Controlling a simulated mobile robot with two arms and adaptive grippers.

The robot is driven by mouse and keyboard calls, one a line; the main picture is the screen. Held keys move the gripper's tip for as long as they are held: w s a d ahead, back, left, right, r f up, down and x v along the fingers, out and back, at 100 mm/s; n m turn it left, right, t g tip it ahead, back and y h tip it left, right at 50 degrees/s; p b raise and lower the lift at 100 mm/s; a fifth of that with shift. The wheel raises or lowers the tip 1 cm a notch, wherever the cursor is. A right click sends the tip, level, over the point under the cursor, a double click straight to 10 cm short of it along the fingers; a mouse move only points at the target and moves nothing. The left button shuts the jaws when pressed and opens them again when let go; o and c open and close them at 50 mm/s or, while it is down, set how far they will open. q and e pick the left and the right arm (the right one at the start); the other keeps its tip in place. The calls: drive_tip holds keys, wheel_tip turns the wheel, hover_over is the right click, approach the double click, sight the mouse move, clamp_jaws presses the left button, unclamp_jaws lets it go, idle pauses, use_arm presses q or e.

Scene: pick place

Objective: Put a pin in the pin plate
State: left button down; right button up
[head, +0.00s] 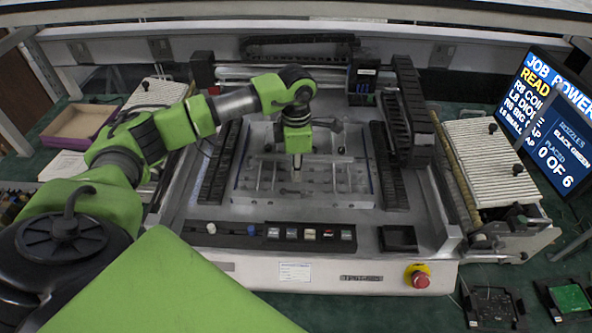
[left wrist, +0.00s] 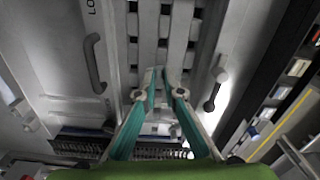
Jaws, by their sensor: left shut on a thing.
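My left gripper (head: 297,160) points down over the middle of the machine bed. In the left wrist view its two teal fingers (left wrist: 160,82) come together at the tips, shut on a small pin that the fingers mostly hide. The pin plate (head: 250,190), a flat metal plate with several small upright parts and bars, lies under the gripper. In the left wrist view a pale slotted strip (left wrist: 163,25) lies below the fingertips. I cannot tell whether the pin touches the plate. My right gripper is in neither view.
Black rails (head: 222,165) flank the plate on both sides. A row of small blocks (head: 310,233) runs along the front, with a black tray (head: 398,239) and a red stop button (head: 420,279) to the right. A screen (head: 550,120) stands at the far right.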

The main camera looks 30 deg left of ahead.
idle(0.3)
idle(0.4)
use_arm(q)
drive_tip(key=c, duration=2.1)
unclamp_jaws()
drive_tip(key=c, duration=0.3)
drive_tip(key=shift+c, duration=0.2)
drive_tip(key=shift+r+p, duration=1.85)
drive_tip(key=shift+r, duration=1.65)
